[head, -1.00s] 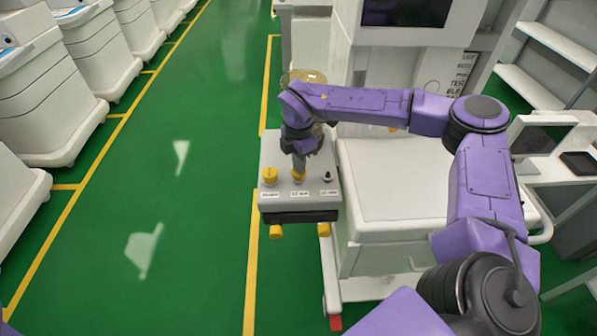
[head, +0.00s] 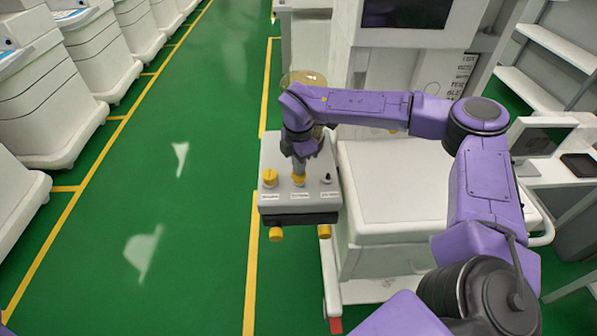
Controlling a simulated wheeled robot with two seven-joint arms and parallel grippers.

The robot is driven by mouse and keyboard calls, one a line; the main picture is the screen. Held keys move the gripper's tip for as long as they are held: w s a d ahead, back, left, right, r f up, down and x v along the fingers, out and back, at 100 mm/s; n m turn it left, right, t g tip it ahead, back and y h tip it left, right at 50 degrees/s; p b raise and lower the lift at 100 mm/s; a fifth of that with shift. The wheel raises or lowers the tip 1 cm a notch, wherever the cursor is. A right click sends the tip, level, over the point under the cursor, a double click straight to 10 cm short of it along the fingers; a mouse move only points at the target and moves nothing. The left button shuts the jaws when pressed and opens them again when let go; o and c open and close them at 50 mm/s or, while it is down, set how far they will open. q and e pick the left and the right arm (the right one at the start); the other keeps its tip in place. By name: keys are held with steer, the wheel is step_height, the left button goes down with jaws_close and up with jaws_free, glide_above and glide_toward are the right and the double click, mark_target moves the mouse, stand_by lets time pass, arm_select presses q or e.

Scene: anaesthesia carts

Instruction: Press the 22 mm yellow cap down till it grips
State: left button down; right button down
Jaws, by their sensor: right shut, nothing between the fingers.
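The grey panel box (head: 264,158) at the side of the white cart carries three fittings in a row. A yellow cap (head: 299,180) is in the middle, under my right gripper (head: 299,172). My right gripper points down, shut and empty, with its tips at or just above the top of that cap; I cannot tell whether they touch. The gripper partly hides the cap, so how far down it sits is unclear. A larger yellow cap (head: 270,177) stands at the left, and a small dark fitting (head: 327,178) is at the right. My left gripper is not in view.
Small labels (head: 300,196) lie in front of the fittings, too small to read. Two yellow knobs (head: 277,234) hang under the box front. A clear yellowish dome (head: 303,77) is behind my right wrist. The white cart top (head: 395,185) is bare. Green floor is open at left.

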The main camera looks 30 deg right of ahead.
step_height(320, 180, up, 7)
steer(key=p, duration=0.4)
steer(key=shift+f, duration=0.15)
step_height(320, 180, up, 10)
steer(key=b, duration=0.2)
steer(key=shift+r, duration=0.25)
